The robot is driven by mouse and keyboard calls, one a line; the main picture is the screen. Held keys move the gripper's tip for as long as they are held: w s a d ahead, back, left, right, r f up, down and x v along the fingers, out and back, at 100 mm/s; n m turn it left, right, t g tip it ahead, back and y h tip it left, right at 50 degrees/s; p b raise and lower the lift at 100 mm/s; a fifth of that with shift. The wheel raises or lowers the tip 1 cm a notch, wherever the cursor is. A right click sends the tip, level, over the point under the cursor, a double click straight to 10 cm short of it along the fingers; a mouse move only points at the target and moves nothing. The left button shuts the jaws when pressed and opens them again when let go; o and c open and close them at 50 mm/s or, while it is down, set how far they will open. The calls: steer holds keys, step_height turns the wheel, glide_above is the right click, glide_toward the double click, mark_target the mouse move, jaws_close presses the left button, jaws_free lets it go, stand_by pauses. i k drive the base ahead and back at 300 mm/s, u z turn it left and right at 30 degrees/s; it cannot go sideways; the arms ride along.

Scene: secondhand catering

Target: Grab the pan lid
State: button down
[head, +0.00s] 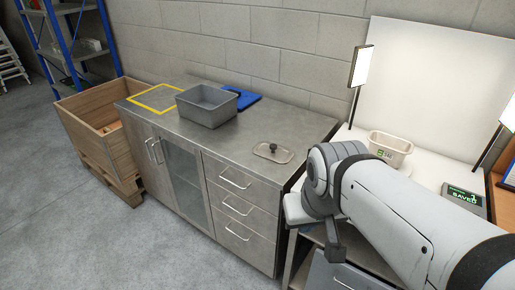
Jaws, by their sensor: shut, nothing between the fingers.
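The pan lid (285,157) is a small flat metal rectangle with rounded corners and a dark knob in its middle. It lies flat on the right end of the steel cabinet top, near the front edge. My arm reaches in from the lower right. What appears to be my gripper (335,250) is a dark grey part hanging below the wrist, right of the cabinet and apart from the lid. It is shut and empty; its fingers are hard to make out, partly hidden by the arm.
A grey bin (206,112) stands on the steel cabinet (235,145), with a blue item (243,98) behind it and a yellow-outlined square (157,97) to its left. A wooden crate (92,110) stands left. A beige tub (391,142) sits on the white photo table.

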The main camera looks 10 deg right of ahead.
mark_target(269, 150)
steer(key=z, duration=0.35)
steer(key=i, duration=0.65)
steer(key=z, duration=2.75)
steer(key=k, duration=1.3)
steer(key=u, duration=1)
